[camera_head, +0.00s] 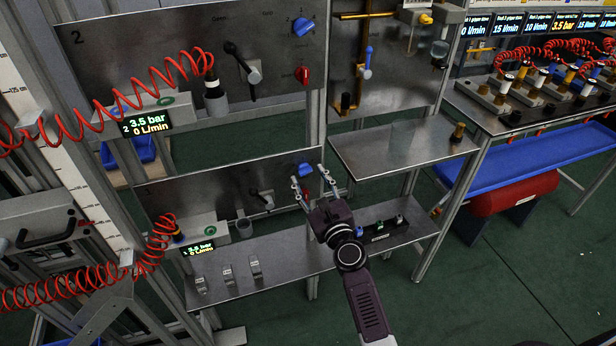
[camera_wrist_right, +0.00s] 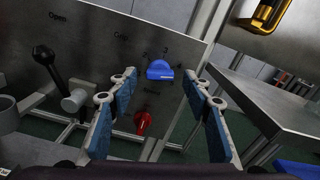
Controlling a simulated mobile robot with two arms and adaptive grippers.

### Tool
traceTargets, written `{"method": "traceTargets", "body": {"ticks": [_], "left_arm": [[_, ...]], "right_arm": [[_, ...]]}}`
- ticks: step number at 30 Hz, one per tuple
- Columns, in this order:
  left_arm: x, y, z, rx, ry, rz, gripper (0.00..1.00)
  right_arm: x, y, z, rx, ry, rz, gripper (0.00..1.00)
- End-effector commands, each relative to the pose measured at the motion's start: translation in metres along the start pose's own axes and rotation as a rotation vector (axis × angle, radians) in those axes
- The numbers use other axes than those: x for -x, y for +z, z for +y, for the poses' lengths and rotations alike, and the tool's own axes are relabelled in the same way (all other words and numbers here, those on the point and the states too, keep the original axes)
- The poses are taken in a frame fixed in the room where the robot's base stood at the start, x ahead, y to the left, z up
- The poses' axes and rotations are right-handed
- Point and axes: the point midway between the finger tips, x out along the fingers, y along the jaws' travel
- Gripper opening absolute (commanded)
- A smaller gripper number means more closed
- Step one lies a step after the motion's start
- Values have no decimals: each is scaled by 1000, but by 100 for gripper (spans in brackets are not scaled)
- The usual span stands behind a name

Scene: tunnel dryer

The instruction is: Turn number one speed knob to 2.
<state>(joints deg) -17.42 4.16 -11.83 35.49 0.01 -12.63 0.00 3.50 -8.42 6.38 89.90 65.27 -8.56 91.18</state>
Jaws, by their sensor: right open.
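The lower panel (camera_head: 180,192) carries a blue knob (camera_head: 306,170) near its right end, on the number one station. In the right wrist view the same blue knob (camera_wrist_right: 160,70) sits below small dial marks; a "2" shows above it, and its exact setting cannot be told. My right gripper (camera_head: 308,174) is open in front of this knob. In the right wrist view its blue-padded fingers (camera_wrist_right: 159,75) stand left and right of the knob, apart from it, with nothing between them held. My left gripper is not in view.
A red knob (camera_wrist_right: 141,122) sits below the blue knob, and a black-knobbed lever (camera_wrist_right: 47,62) is to the left. The upper panel (camera_head: 140,50) has its own blue knob (camera_head: 303,27). A metal shelf (camera_head: 385,150) lies close on the right.

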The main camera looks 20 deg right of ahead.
Motion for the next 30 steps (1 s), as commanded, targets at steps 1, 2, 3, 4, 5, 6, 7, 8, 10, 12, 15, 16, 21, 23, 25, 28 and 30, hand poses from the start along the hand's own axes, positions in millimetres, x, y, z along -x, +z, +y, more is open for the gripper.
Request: {"method": "traceTargets", "body": {"ticks": [1, 2, 3, 4, 5, 6, 7, 8, 10, 12, 15, 16, 21, 23, 25, 28, 30], "left_arm": [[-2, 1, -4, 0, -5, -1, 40], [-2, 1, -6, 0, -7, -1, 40], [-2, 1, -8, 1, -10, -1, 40], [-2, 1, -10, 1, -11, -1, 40], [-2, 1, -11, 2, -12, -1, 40], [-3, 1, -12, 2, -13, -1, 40], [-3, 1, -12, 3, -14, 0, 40], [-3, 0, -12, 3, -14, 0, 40], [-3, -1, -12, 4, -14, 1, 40], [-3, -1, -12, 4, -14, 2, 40], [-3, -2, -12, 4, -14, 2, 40], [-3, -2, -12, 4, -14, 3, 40], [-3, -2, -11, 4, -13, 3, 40], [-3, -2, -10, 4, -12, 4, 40], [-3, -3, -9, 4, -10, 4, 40], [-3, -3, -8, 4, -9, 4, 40], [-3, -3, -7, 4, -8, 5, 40]], "right_arm": [[-6, 0, 0, 0, -1, -1, 45], [-8, -1, 0, 1, -1, 0, 45], [-11, -1, 0, 1, -1, 1, 45], [-13, -1, 0, 1, -1, 0, 45], [-14, 0, 0, 1, -1, 0, 45], [-15, 0, 0, 1, -1, 1, 45], [-16, -1, 0, 1, -1, 1, 45], [-16, -1, 0, 1, 0, 1, 45], [-16, -1, 0, 1, 0, 2, 45], [-16, -1, 0, 1, 0, 2, 45], [-16, -1, 0, 1, 0, 2, 42], [-16, -1, 0, 1, 0, 2, 39], [-16, -1, 0, 1, 0, 1, 20], [-16, -1, 0, 2, 0, 1, 13], [-16, -1, 0, 2, 0, 1, 6], [-16, -1, 0, 3, 0, 1, 3], [-16, -1, 0, 7, 0, 1, 3]]}}
